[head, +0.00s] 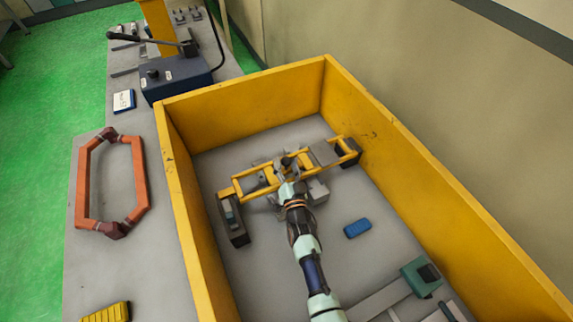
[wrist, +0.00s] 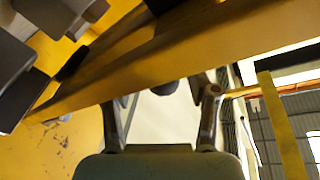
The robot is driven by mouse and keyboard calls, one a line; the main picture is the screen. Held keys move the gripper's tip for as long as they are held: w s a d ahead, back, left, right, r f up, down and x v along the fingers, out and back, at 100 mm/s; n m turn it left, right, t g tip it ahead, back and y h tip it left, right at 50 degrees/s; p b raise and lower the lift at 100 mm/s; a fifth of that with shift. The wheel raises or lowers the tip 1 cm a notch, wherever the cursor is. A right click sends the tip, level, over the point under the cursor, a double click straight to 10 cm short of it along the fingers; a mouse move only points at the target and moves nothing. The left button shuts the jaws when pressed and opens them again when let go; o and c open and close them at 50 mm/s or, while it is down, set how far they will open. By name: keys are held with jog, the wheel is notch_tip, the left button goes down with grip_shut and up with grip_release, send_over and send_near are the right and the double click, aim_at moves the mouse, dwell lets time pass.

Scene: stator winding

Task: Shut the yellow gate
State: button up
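The yellow gate (head: 258,183) is a ladder-like frame of yellow bars. It spans the inside of the yellow-walled enclosure, between a dark post (head: 232,220) at left and a dark block (head: 347,157) at right. My gripper (head: 289,167) is at the middle of the gate, with my arm reaching in from the near side. In the wrist view a wide yellow bar (wrist: 170,62) crosses in front of my gripper (wrist: 165,88) and hides its fingertips. The finger links stand apart below the bar. I cannot tell whether the fingers touch or hold the gate.
Yellow walls (head: 182,205) surround the work area. A blue block (head: 357,228) lies on the floor inside, and a green device (head: 421,277) stands at the near right. An orange coil (head: 83,185) lies on the bench outside at left.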

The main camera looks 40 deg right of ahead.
jog(key=shift+r, duration=0.15)
jog(key=v, duration=0.7)
jog(key=shift+s, duration=0.2)
jog(key=shift+a, duration=0.1)
